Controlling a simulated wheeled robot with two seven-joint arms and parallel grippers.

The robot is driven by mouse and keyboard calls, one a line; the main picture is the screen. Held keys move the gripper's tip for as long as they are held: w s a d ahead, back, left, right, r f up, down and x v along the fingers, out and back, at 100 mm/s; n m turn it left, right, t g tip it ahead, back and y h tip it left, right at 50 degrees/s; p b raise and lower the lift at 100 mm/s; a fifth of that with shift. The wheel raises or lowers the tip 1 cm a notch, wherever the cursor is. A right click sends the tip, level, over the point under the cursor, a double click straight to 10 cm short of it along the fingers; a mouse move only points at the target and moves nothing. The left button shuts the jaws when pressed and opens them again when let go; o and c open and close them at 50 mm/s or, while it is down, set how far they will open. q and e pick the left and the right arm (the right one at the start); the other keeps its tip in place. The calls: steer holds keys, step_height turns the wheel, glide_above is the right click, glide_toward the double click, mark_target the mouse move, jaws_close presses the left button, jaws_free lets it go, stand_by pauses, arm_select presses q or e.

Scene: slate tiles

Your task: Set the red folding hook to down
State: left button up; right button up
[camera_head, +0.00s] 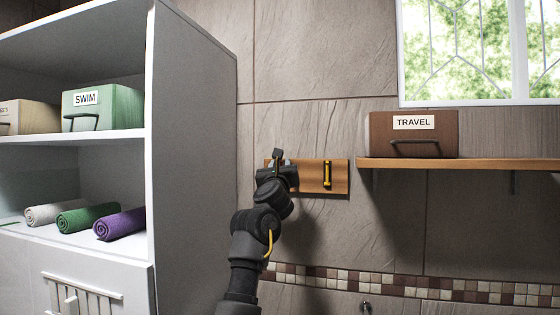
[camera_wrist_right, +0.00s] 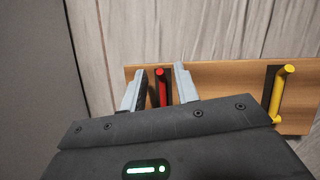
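The red folding hook (camera_wrist_right: 162,88) is on a wooden wall board (camera_wrist_right: 222,82), which also shows in the head view (camera_head: 340,181). In the right wrist view it appears as a short red bar on a dark backing; whether it is folded up or down is hard to tell. My right gripper (camera_wrist_right: 160,70) is open, with one finger on each side of the red hook and visible gaps. In the head view my right gripper (camera_head: 278,160) covers the board's left part and hides the red hook. My left gripper is in neither view.
A yellow hook (camera_wrist_right: 278,95) is on the same board to the right, also in the head view (camera_head: 327,175). A white shelf unit (camera_head: 190,150) with bins and rolled towels stands left. A wooden shelf (camera_head: 470,164) with a brown TRAVEL box (camera_head: 414,139) is at right.

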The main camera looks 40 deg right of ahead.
steer(key=shift+c, duration=0.3)
jaws_close()
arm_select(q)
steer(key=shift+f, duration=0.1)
